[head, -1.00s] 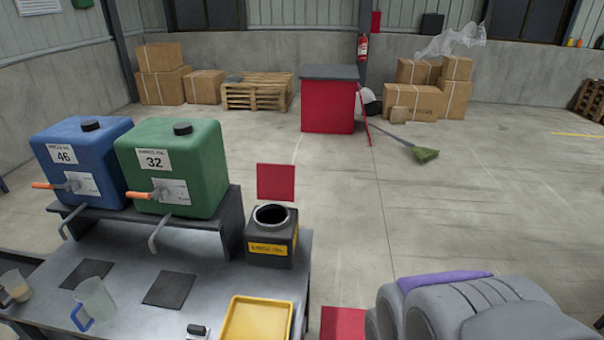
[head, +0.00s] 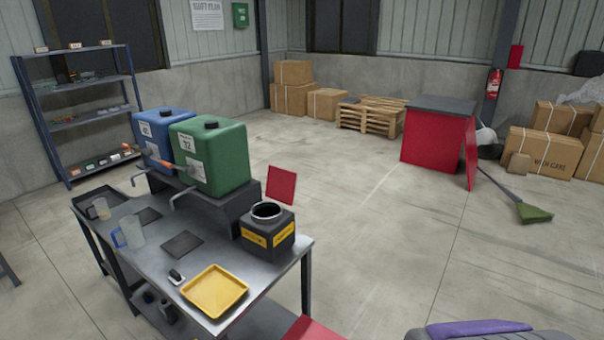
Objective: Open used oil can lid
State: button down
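The used oil can (head: 258,240) is a dark square can with yellow labels and a round metal-rimmed opening on top. It stands at the right end of the metal workbench in the head view. The opening shows uncovered. A flat red square panel (head: 281,185) stands upright just behind the can and looks like its raised lid; whether a hinge joins them is too small to tell. My gripper is not in view.
A blue drum (head: 155,132) and a green drum (head: 211,155) stand on a rack on the bench (head: 140,255). A yellow tray (head: 214,290) lies near its front edge. A grey rounded shape with a purple strip (head: 480,327) fills the lower right.

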aim_at(281, 182)
jog(key=i+l+u, duration=0.15)
jog(key=l, duration=0.25)
jog(key=i+l+u, duration=0.1)
jog(key=l, duration=0.35)
jog(key=i+l+u, duration=0.15)
jog(key=l, duration=0.25)
jog(key=i+l+u, duration=0.15)
jog(key=l, duration=0.3)
jog(key=i+l+u, duration=0.1)
jog(key=l, duration=0.4)
jog(key=i+l+u, duration=0.15)
jog(key=i+l, duration=0.25)
jog(key=i+l+u, duration=0.2)
jog(key=i+l, duration=0.2)
jog(key=i+l+u, duration=0.15)
jog(key=i+l, duration=0.15)
jog(key=l, duration=0.2)
jog(key=i+l+u, duration=0.15)
jog(key=i+l, duration=0.2)
jog(key=l, duration=0.2)
jog(key=i+l, duration=0.15)
jog(key=i, duration=0.2)
jog(key=i+l, duration=0.15)
jog(key=i, duration=0.15)
jog(key=u, duration=0.05)
